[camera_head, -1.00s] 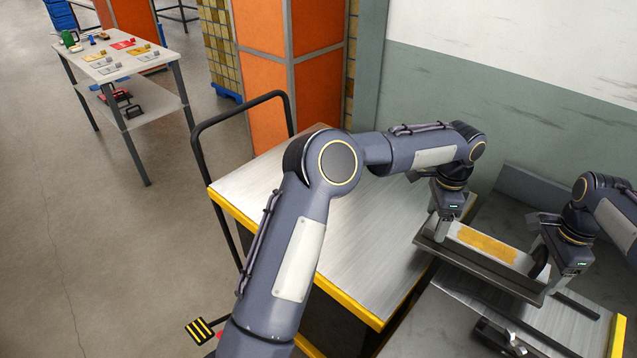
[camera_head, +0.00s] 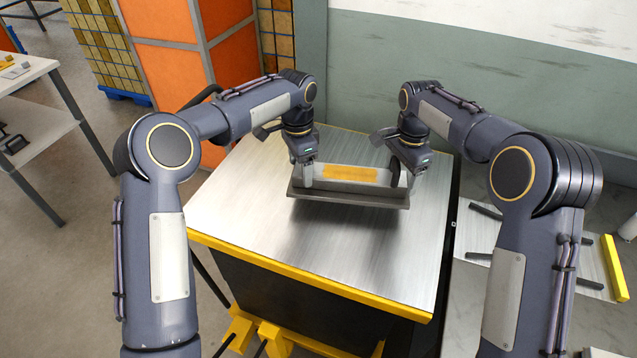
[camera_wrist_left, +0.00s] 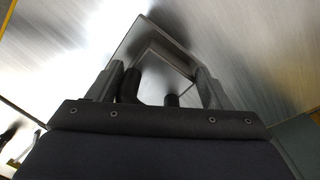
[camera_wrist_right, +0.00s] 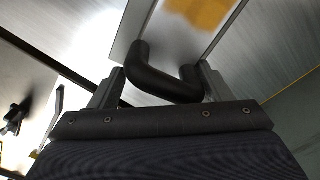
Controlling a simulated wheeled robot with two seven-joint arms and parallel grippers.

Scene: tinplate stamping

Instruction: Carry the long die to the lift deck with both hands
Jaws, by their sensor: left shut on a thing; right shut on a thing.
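The long die (camera_head: 350,198) is a grey metal bar with an amber patch on its upper face. It is level above the lift deck (camera_head: 250,215), a brushed metal top with a yellow front edge; a dark shadow lies under it, and I cannot tell how large the gap is. My left gripper (camera_head: 306,178) is shut on its left end. My right gripper (camera_head: 402,178) is shut on its right end, at a black handle (camera_wrist_right: 165,80) seen in the right wrist view. The left wrist view shows the die's end (camera_wrist_left: 155,45) between the fingers, with a dark handle partly hidden.
A bench (camera_head: 475,262) with black strips and a yellow block (camera_head: 614,268) is right of the deck. The wall (camera_head: 460,100) stands behind. A black push rail (camera_head: 205,98) is at the deck's left, and a side table (camera_head: 35,90) is far left.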

